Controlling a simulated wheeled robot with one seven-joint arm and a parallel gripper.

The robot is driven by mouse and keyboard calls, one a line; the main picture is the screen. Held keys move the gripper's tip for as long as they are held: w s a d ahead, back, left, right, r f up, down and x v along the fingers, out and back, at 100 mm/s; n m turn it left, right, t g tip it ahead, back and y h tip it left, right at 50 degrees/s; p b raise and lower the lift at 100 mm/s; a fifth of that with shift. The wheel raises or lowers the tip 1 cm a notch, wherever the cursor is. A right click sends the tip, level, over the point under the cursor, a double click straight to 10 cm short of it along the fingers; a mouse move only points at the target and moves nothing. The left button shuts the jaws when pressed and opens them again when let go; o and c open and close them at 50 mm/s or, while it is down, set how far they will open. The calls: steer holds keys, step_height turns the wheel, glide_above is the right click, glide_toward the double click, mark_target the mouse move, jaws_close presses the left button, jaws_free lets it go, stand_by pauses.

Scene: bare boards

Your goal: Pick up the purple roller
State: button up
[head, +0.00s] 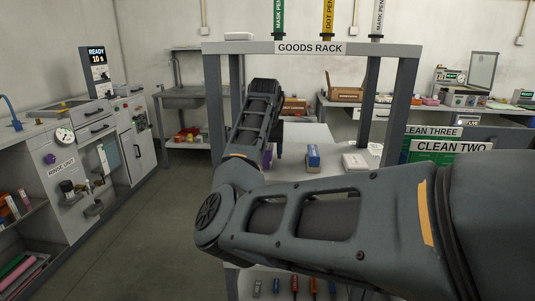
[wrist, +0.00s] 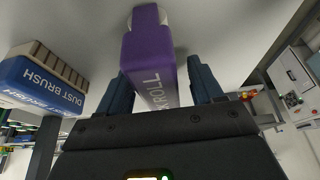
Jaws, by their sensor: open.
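The purple roller (wrist: 150,58) is a purple block-like body with white lettering and a pale end. In the wrist view it stretches between the two fingers of my gripper (wrist: 161,80). The fingers are apart, one on each side of it, with a gap visible at the right finger. The left finger overlaps the roller's edge in the picture, so I cannot tell whether it touches. In the head view only a small purple part of the roller (head: 267,157) shows on the rack's shelf, behind my arm. My arm hides most of the gripper there.
A blue dust brush (wrist: 42,82) is beside the roller; in the head view it stands right of it on the shelf (head: 313,158). A white box (head: 356,162) lies farther right. The goods rack's posts (head: 394,115) and top beam (head: 308,48) frame the shelf.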

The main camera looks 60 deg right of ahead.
steer(key=shift+f, duration=0.1)
stand_by(0.3)
steer(key=c, duration=1.1)
steer(key=shift+r+b, duration=0.2)
steer(key=shift+b, duration=0.2)
step_height(320, 180, up, 4)
steer(key=shift+f, duration=0.1)
steer(key=s+a, duration=0.3)
steer(key=a, duration=0.5)
steer(key=s+a+b, duration=0.1)
steer(key=s+a, duration=0.2)
steer(key=a, duration=0.5)
steer(key=shift+s+a, duration=0.3)
steer(key=shift+s, duration=0.1)
